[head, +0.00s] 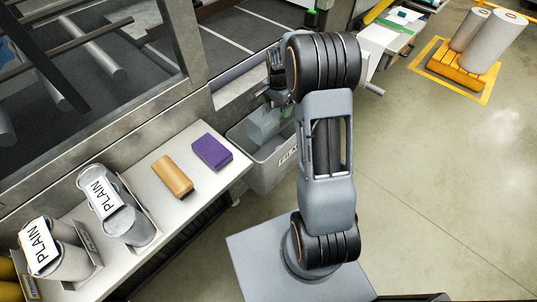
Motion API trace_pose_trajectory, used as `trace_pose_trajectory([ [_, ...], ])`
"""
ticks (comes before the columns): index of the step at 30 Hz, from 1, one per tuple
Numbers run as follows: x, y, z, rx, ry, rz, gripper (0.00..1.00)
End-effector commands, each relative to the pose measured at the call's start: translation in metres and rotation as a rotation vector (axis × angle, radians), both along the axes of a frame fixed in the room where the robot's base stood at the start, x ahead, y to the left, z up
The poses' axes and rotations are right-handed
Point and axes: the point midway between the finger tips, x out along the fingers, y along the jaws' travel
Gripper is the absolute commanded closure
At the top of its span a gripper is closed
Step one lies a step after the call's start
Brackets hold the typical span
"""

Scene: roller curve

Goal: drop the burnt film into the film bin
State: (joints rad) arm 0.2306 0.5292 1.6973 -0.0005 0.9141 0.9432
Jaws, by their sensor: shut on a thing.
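My gripper (268,97) is above the back part of the film bin, partly hidden by my own arm. It is shut on the burnt film; the grip itself is small and dark, and the film's outline is hard to make out. The film bin (268,175) is a grey open-topped bin on the floor beyond the end of the bench, with a partly hidden label on its front. Pale grey-blue, see-through material shows within its rim, below the gripper. I cannot tell whether this is the held film or film lying in the bin.
A metal bench (200,205) at left holds a purple block (212,153), a tan block (173,176) and rolls marked PLAIN (104,197). A machine frame with a window stands behind. Large white rolls (493,42) stand on a yellow pallet at far right. The floor at right is clear.

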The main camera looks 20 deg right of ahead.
Motion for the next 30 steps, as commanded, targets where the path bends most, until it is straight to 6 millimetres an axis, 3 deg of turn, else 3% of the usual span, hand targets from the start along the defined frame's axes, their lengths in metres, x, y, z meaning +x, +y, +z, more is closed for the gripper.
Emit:
trace_pose_trajectory([
  [18,0.000,-0.001,-0.054,0.001,0.001,-0.009,0.37],
  [29,0.000,-0.001,-0.058,0.000,0.000,-0.008,0.37],
  [30,0.000,-0.001,-0.058,0.000,0.000,-0.008,0.13],
])
